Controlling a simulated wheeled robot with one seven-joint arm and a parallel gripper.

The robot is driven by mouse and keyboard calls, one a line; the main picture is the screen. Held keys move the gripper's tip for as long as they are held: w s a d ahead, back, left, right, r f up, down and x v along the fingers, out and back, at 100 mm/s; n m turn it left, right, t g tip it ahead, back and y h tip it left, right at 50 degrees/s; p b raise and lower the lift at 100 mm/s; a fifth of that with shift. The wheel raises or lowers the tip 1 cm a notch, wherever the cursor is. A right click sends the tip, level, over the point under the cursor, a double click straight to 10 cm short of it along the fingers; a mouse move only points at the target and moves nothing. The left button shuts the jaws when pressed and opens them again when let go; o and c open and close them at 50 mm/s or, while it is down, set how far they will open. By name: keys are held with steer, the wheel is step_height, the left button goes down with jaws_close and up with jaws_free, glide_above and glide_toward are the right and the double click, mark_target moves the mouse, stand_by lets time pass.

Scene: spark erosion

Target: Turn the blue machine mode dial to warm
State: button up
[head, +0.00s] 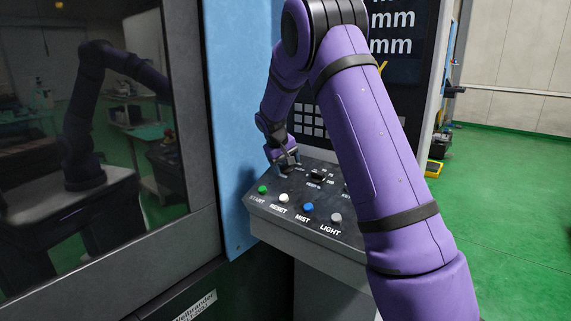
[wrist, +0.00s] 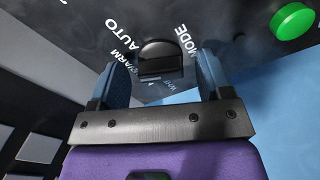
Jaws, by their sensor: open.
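The mode dial (wrist: 162,50) is a dark round knob with a raised grip on the sloped control panel (head: 268,210). In the wrist view it lies between the two blue fingers of my gripper (wrist: 163,70), beside the printed words MODE, AUTO and WARM. My gripper is open, with a finger on either side of the knob; I cannot tell whether either touches it. In the head view my gripper (head: 286,161) is low over the panel's back left, where it hides the dial. The dial's setting is not clear; another label is partly hidden.
A second black dial (head: 317,176) is close to the right of my gripper. Green START (head: 262,189), white RESET (head: 284,198), blue MIST (head: 308,206) and grey LIGHT (head: 336,217) buttons line the front. A light blue machine wall (head: 232,110) stands to the left.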

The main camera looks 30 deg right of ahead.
steer(key=v, duration=1.1)
steer(key=shift+s+f, duration=0.1)
steer(key=s+a+r+t+y, duration=0.1)
steer(key=s+a+r, duration=0.2)
steer(key=s, duration=0.5)
steer(key=s+a+r+y, duration=0.1)
steer(key=s+a+r, duration=0.15)
steer(key=s, duration=0.45)
steer(key=s+a+r+t+y, duration=0.1)
steer(key=s+a+r, duration=0.25)
steer(key=s, duration=0.45)
steer(key=s+a+f, duration=0.2)
steer(key=s, duration=0.8)
steer(key=s+a+f+t+y, duration=0.1)
steer(key=s+a, duration=0.2)
steer(key=s, duration=0.6)
steer(key=shift+s+f+y, duration=0.3)
steer(key=shift+s+f, duration=0.05)
steer(key=shift+f, duration=0.05)
